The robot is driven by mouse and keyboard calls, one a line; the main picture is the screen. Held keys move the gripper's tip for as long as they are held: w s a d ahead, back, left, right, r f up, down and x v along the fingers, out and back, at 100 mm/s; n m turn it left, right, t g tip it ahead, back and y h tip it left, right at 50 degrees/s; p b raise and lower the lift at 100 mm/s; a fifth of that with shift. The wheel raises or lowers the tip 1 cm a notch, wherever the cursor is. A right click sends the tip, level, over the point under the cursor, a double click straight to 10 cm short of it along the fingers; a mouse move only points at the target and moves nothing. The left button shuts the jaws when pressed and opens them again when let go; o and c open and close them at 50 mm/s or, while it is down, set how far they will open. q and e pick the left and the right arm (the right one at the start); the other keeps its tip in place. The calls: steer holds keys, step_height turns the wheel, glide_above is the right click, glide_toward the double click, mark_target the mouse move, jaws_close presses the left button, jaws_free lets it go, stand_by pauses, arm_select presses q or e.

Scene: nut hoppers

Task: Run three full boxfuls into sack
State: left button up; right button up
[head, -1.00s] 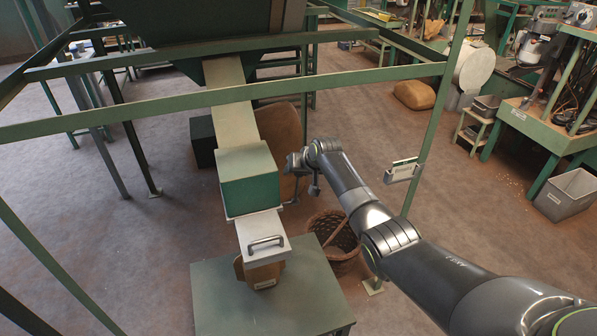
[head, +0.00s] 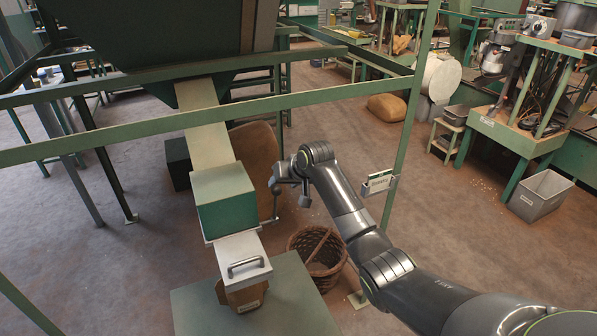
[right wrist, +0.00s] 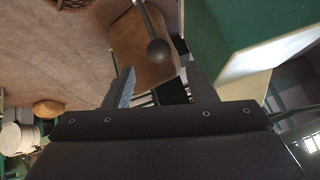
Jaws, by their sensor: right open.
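A green measuring box (head: 226,205) sits on the pale chute (head: 206,130) below the hopper (head: 190,30). In front of it is a pale slide plate (head: 240,250) with a dark handle (head: 246,266). A brown sack (head: 241,297) with a label is under the slide's front end, partly hidden by it. A thin lever (head: 276,207) stands right of the box; its dark ball knob (right wrist: 158,50) shows beyond my fingertips in the right wrist view. My right gripper (head: 290,193) is open, pointing down near the lever, right of the box. The left gripper is out of view.
A green table (head: 290,300) stands at the front. A wicker basket (head: 318,256) is on the floor below my right arm. A large brown sack (head: 256,165) stands behind the box. Green frame bars (head: 330,85) cross above, with a post at right holding a small sign (head: 379,182).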

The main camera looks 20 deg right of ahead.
steer(key=b+v, duration=0.1)
steer(key=v, duration=0.8)
steer(key=shift+s+r, duration=0.2)
steer(key=shift+r, duration=0.1)
stand_by(0.6)
steer(key=s+d+f+m+g+h+b, duration=0.1)
steer(key=s+d+f, duration=0.1)
steer(key=f, duration=1)
steer(key=s+d+f, duration=0.2)
steer(key=d+f, duration=0.1)
steer(key=f, duration=0.9)
steer(key=s+d+f+g+h+b, duration=0.1)
steer(key=s+d+f, duration=0.1)
steer(key=s+f, duration=0.65)
steer(key=s+d+f+g, duration=0.1)
steer(key=s+f, duration=0.4)
steer(key=f, duration=0.7)
steer(key=s+f+g+h, duration=0.1)
steer(key=s+f, duration=0.7)
steer(key=s, duration=0.3)
steer(key=s+f+g, duration=0.1)
steer(key=s+f, duration=0.6)
steer(key=s, duration=0.3)
steer(key=s+a+f+n, duration=0.1)
steer(key=s+f, duration=0.1)
steer(key=s, duration=0.8)
steer(key=s+a+f+n+g+b, duration=0.1)
steer(key=s+f, duration=0.2)
steer(key=s, duration=0.7)
steer(key=shift+s, duration=0.3)
